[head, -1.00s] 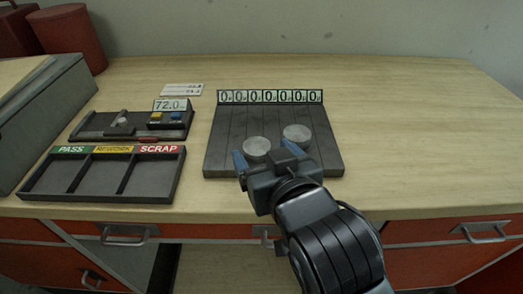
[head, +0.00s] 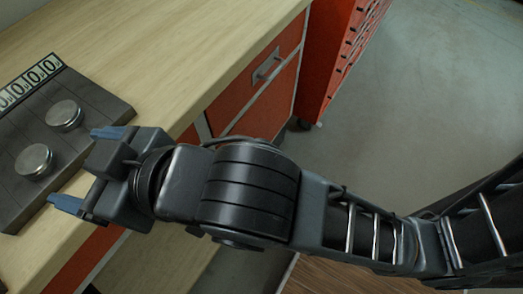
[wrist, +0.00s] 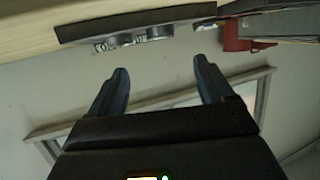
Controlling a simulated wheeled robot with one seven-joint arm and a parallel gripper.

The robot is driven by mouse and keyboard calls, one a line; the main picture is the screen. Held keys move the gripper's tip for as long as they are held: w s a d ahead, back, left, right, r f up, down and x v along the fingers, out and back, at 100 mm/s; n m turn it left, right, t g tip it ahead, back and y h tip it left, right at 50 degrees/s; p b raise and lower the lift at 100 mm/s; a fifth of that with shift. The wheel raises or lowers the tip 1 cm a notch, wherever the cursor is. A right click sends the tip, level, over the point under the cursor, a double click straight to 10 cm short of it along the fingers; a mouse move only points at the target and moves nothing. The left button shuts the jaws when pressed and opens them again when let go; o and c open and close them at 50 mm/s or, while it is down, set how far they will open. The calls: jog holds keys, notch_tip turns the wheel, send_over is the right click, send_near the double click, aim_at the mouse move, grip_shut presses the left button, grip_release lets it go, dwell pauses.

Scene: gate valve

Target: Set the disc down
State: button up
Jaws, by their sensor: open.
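Two round silver metal discs lie flat on a dark slotted board in the head view, an upper one (head: 64,115) and a lower one (head: 35,161). The board (head: 103,106) sits at the bench's front edge, cut off at the left. My gripper (head: 86,168) is open, its blue fingers pointing at the discs from the board's front edge. No disc shows between the fingers. In the wrist view the open fingers (wrist: 162,68) stand below the board (wrist: 90,27), with two disc-like round shapes (wrist: 113,42) partly seen at its edge.
The pale wooden bench top (head: 150,60) is clear beyond the board. Red drawers (head: 265,80) are below its edge, and a red cabinet (head: 335,60) stands past them. Grey floor (head: 430,110) is open at the right.

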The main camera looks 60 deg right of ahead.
jog(key=s+d+f+m+h, duration=0.1)
jog(key=s+d+f, duration=0.4)
jog(key=s, duration=0.4)
jog(key=s+d+f+m+h, duration=0.1)
jog(key=s+d+f, duration=0.4)
jog(key=s+d, duration=0.3)
jog(key=shift+s+d+t+h, duration=0.2)
jog(key=shift+s+t+h, duration=0.15)
jog(key=shift+s, duration=0.5)
jog(key=shift+o, duration=0.5)
jog(key=s+d+r+m+h, duration=0.1)
jog(key=s+d, duration=0.2)
jog(key=s, duration=0.4)
jog(key=shift+s+r, duration=0.2)
jog(key=shift+r, duration=0.1)
jog(key=shift+d, duration=0.1)
jog(key=shift+c, duration=0.5)
